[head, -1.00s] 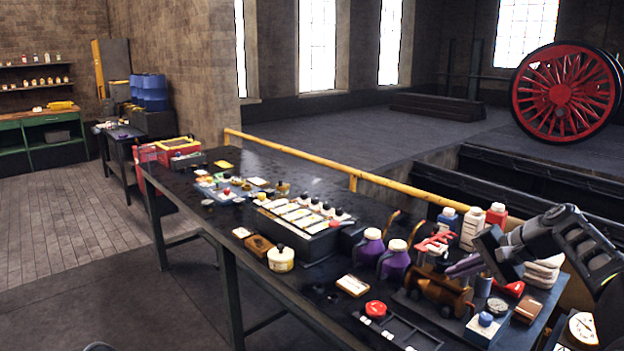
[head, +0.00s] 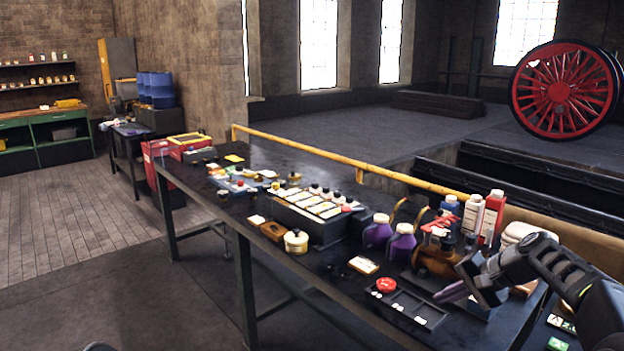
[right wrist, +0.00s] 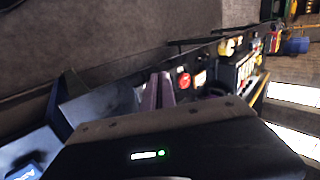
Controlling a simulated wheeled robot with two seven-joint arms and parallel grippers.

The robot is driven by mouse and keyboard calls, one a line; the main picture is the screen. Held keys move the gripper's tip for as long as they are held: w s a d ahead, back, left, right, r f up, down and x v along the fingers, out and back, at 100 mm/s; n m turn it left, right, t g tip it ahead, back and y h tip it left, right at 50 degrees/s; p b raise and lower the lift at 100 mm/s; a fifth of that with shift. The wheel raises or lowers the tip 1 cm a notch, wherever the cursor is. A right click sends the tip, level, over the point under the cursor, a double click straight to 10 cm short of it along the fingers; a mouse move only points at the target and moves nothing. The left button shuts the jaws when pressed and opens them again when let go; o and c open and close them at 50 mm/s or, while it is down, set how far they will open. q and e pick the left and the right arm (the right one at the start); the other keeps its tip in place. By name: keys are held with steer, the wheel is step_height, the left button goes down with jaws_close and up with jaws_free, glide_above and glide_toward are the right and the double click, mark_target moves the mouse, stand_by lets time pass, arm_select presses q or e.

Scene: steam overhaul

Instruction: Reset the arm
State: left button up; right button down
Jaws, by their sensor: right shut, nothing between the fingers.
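My right arm comes in from the right in the head view, over the near right end of the long dark workbench (head: 345,285). Its gripper (head: 451,292) has purple fingers, held together and empty, close to the bench things behind the black compartment tray (head: 410,311). I cannot tell whether it touches anything. The same purple fingers (right wrist: 159,92) show side by side in the right wrist view, with a red round thing (right wrist: 184,79) beyond them. My left gripper is in neither view.
Purple bottles (head: 401,243), a red bottle (head: 492,217) and a brown device (head: 436,262) crowd the bench near my right gripper. A sample rack (head: 318,226) stands farther left. A yellow rail (head: 310,152) runs behind. Floor at left (head: 90,215) is clear.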

steer(key=s+a+f+n+g+h, duration=0.1)
steer(key=s+a+f, duration=0.35)
steer(key=f, duration=0.65)
steer(key=s+a+f+n+g+h, duration=0.15)
steer(key=s+a+f, duration=0.35)
steer(key=f, duration=0.6)
steer(key=s+a+f+g, duration=0.1)
steer(key=s+a+f, duration=0.2)
steer(key=s+f, duration=0.6)
steer(key=s+a+f+n+g, duration=0.1)
steer(key=s+a+f, duration=0.3)
steer(key=s, duration=0.7)
steer(key=s+a+f+n, duration=0.3)
steer(key=s+a, duration=0.3)
steer(key=s, duration=0.5)
steer(key=shift+a+f+n+g+y, duration=0.3)
steer(key=shift+f+n+g+y, duration=0.05)
steer(key=shift+f, duration=0.35)
